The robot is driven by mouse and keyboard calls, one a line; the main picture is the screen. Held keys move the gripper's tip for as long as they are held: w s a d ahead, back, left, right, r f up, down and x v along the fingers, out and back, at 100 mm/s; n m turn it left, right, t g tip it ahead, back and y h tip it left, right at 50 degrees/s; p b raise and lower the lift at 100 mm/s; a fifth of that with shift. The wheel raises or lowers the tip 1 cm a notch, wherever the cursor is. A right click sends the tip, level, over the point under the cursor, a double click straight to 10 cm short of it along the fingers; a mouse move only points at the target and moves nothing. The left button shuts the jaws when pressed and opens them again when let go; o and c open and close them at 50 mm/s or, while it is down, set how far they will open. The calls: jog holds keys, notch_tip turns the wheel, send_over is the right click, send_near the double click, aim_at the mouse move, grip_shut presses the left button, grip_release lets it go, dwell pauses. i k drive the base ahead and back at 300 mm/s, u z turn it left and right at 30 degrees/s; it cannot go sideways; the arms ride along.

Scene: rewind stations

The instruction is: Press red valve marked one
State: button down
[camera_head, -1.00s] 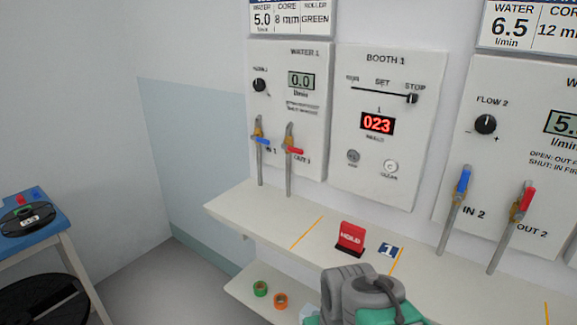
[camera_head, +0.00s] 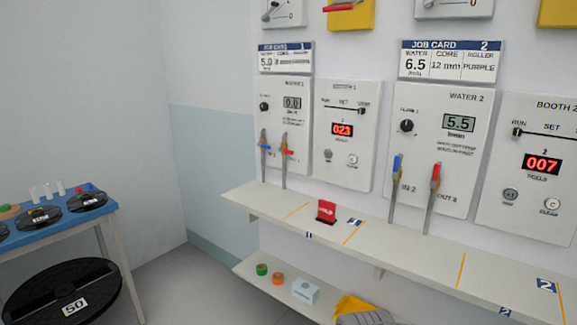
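The WATER 1 display (camera_head: 292,103) reads 0.0. My gripper is not in view, and nothing covers the red valve.
A shelf (camera_head: 415,254) runs below the panels, bearing a red HOLD sign (camera_head: 326,211). A lower shelf (camera_head: 252,268) holds rolls and a white box (camera_head: 305,290). A second red valve (camera_head: 435,178) is farther right. A blue table (camera_head: 68,216) with reels stands at left.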

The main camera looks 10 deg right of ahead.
aim_at(291, 153)
jog(key=u, duration=0.45)
jog(key=i, duration=0.4)
jog(key=u, duration=0.75)
jog(key=i, duration=1.35)
jog(key=z, duration=0.85)
